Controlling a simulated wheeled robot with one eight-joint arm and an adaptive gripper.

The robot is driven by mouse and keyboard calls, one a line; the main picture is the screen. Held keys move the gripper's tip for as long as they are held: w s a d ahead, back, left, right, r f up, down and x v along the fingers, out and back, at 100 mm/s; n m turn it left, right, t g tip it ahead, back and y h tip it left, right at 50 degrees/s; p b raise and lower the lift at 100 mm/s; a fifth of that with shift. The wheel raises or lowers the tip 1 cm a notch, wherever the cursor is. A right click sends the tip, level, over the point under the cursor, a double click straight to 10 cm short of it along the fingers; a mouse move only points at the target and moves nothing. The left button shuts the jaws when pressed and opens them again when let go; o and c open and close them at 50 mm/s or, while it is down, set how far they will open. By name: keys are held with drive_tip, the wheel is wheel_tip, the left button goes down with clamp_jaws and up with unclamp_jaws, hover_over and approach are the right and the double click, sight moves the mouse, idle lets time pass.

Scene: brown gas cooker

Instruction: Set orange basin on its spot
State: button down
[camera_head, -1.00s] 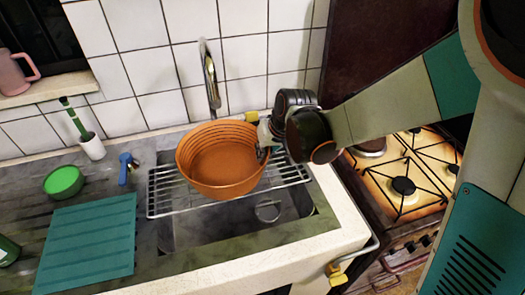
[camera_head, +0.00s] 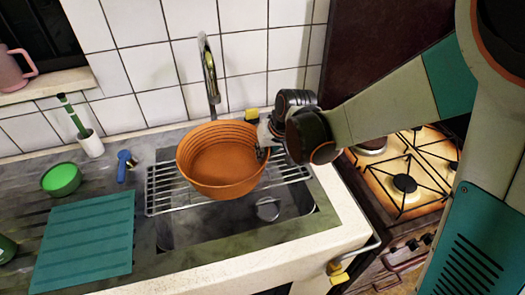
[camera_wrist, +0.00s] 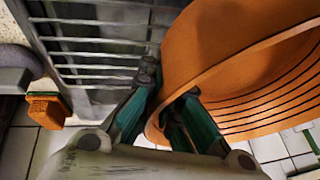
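The orange basin (camera_head: 222,165) is upright at the wire rack (camera_head: 160,192) that spans the sink. I cannot tell whether its base rests on the rack or is held just above it. My gripper (camera_head: 264,152) is at the basin's right rim. In the wrist view my gripper (camera_wrist: 165,108) has one finger on each side of the wall of the basin (camera_wrist: 225,60), closed on it. The wire rack (camera_wrist: 100,45) shows beside the basin there. The basin's underside and the middle of the rack are hidden.
The sink (camera_head: 210,225) lies under the rack, with the tap (camera_head: 210,75) behind the basin. A teal mat (camera_head: 85,240), a green bowl (camera_head: 61,179), a blue item (camera_head: 125,165) and a brush holder (camera_head: 91,144) are left. The gas cooker (camera_head: 405,180) is right.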

drive_tip(key=c, duration=1.7)
unclamp_jaws()
drive_tip(key=shift+r, duration=0.1)
drive_tip(key=v, duration=1.2)
drive_tip(key=shift+s, duration=0.1)
